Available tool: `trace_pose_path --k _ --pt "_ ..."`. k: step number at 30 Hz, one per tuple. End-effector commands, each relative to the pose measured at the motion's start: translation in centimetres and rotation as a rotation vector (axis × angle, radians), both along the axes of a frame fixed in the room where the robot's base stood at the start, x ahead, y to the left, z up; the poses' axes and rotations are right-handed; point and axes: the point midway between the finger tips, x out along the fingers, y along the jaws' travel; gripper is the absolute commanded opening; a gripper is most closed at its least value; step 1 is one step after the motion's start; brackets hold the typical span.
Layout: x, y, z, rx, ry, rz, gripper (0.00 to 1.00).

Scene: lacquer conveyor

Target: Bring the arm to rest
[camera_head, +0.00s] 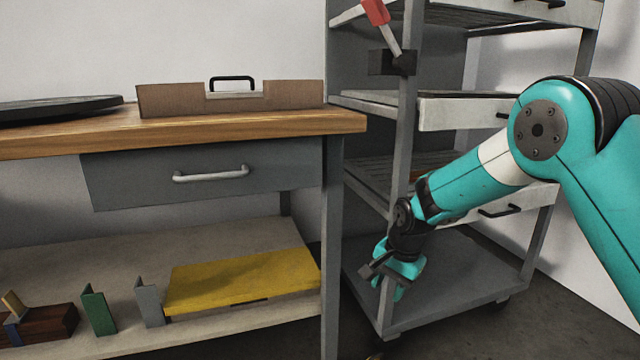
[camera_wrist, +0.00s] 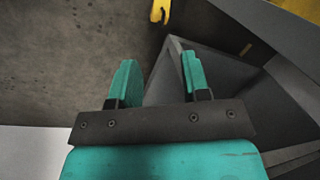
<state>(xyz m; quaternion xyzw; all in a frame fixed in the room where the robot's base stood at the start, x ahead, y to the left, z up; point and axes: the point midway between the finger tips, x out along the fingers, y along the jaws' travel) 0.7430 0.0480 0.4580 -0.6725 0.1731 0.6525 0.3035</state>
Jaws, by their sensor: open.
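My gripper (camera_head: 388,277) hangs at the end of my teal arm, in front of the grey shelf rack (camera_head: 450,285) in the head view. In the wrist view my gripper (camera_wrist: 158,80) shows two teal fingers standing apart with nothing between them. Behind the fingers are the dark floor (camera_wrist: 75,60) and grey panels of the rack. The arm is bent, with its forearm sloping down to the left across the rack. I cannot tell the exact gap between the gripper and the rack.
A wooden-topped bench (camera_head: 240,128) with a grey drawer (camera_head: 210,185) stands left. A yellow-topped box (camera_head: 240,283) and green (camera_head: 98,310) and grey (camera_head: 148,304) brackets sit on its lower shelf. A lever with a red handle (camera_head: 376,12) is on the rack post. A yellow piece (camera_wrist: 160,10) shows in the wrist view.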

Motion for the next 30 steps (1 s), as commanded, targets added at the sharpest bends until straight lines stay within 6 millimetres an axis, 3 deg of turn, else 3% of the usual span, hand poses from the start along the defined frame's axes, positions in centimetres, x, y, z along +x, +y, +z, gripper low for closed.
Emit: trace_pose_path --k 1,6,9,12,18,24,25,30 --pt "-1.5 0.2 3.7 0.01 -0.016 0.071 0.43" --pt "-9.1 0.9 13.5 0.04 -0.065 0.398 0.43" --pt "-14.5 1.0 18.2 0.058 -0.103 0.598 0.43" --pt "-19.7 0.8 21.5 0.074 -0.143 0.778 0.43" --pt "-27.8 0.3 24.9 0.096 -0.208 1.053 0.43" --pt "-34.2 -0.3 26.4 0.112 -0.266 1.267 0.43" --pt "-34.9 -0.3 26.7 0.113 -0.273 1.291 0.43" --pt "-34.3 -0.3 31.1 0.113 -0.267 1.28 0.43"
